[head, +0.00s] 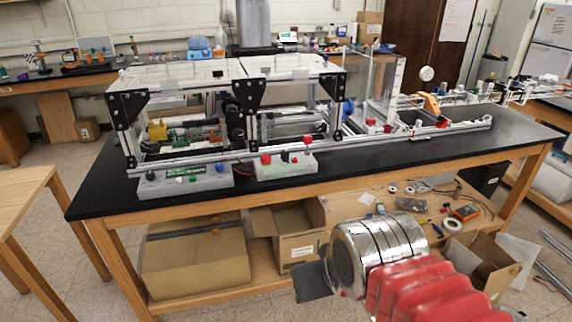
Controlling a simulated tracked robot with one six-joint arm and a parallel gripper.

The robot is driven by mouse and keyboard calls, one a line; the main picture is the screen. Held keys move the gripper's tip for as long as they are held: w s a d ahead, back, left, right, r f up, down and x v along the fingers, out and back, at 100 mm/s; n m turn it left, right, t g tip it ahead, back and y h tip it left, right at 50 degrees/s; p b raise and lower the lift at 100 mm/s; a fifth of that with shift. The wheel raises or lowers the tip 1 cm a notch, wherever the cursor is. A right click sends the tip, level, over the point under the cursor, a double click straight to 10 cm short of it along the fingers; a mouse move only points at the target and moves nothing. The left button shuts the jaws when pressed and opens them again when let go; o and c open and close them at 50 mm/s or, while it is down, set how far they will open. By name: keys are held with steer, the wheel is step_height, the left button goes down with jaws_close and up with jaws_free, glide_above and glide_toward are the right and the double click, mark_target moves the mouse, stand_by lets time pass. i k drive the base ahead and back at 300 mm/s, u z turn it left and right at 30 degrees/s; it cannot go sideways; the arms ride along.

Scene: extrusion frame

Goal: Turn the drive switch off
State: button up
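An extrusion frame (226,154) with clear covers and black corner brackets stands on the black bench top. Two pale control boxes sit at its front foot. The left box (158,188) has a dark green label and small coloured knobs. The right box (275,173) has red knobs and a dark one. I cannot tell which of these small parts is the drive switch, or its position. My arm, red and silver, reaches in from the lower right. A dark grey part of my gripper (312,282) shows in front of the lower shelf, below and apart from the boxes. Its fingers are not clear.
The black bench top (450,150) has a bare strip along its front edge. The wooden lower shelf holds cardboard boxes (195,262), tape rolls and a meter (466,212). A wooden table (22,190) stands at left, with a floor gap between it and the bench.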

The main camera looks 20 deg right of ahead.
mark_target(285, 154)
steer(key=u, duration=0.05)
steer(key=k, duration=0.5)
steer(key=z, duration=1.5)
steer(key=i, duration=1.3)
steer(key=u, duration=0.05)
